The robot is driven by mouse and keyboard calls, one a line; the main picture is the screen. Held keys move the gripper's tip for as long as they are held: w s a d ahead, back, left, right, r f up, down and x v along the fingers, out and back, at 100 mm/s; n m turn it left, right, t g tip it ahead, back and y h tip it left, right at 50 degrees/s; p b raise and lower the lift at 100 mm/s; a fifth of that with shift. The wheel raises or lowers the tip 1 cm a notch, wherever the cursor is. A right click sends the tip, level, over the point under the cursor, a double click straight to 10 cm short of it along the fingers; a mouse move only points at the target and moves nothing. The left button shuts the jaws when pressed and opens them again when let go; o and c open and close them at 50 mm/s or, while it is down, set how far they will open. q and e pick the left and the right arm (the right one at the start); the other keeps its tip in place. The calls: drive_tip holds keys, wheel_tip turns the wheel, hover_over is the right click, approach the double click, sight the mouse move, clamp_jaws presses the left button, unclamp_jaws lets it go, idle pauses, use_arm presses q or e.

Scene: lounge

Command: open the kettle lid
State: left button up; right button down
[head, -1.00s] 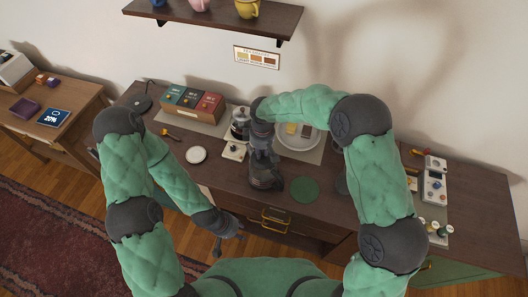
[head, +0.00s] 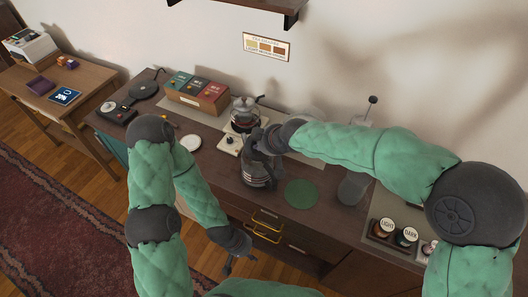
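A small glass pot with a dark top (head: 244,112), which looks like the kettle, stands upright on a cream base on the dark cabinet. Its lid appears closed, though it is small in the view. My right gripper (head: 257,181) points down in front of the pot, apart from it as far as I can see. Its fingers are dark and foreshortened, so I cannot tell whether they are open. My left gripper (head: 240,264) hangs low in front of the cabinet's drawers, far from the pot, with its fingers spread and empty.
A round green mat (head: 301,194) lies right of my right gripper. A white round dish (head: 191,142) and a box of coloured packs (head: 198,92) are to the left. Jars (head: 405,236) stand at the right. A shelf (head: 255,4) hangs above.

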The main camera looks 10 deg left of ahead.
drive_tip(key=shift+s+d+f+t+y+b, duration=0.1)
drive_tip(key=shift+s+d+t+y+b, duration=0.4)
drive_tip(key=shift+b, duration=1.5)
drive_tip(key=shift+s+d+t+y+b, duration=0.3)
drive_tip(key=shift+t+y+b, duration=0.45)
drive_tip(key=shift+b, duration=1.2)
drive_tip(key=shift+s+d+f+t+y+b, duration=0.1)
drive_tip(key=shift+s+d+t+y+b, duration=0.35)
drive_tip(key=shift+b, duration=1.55)
drive_tip(key=shift+s+r+t+y+b, duration=0.25)
drive_tip(key=shift+t+y+b, duration=0.3)
drive_tip(key=shift+b, duration=0.55)
drive_tip(key=c, duration=1.1)
unclamp_jaws()
drive_tip(key=shift+c, duration=0.2)
drive_tip(key=v, duration=1.2)
drive_tip(key=shift+a, duration=0.1)
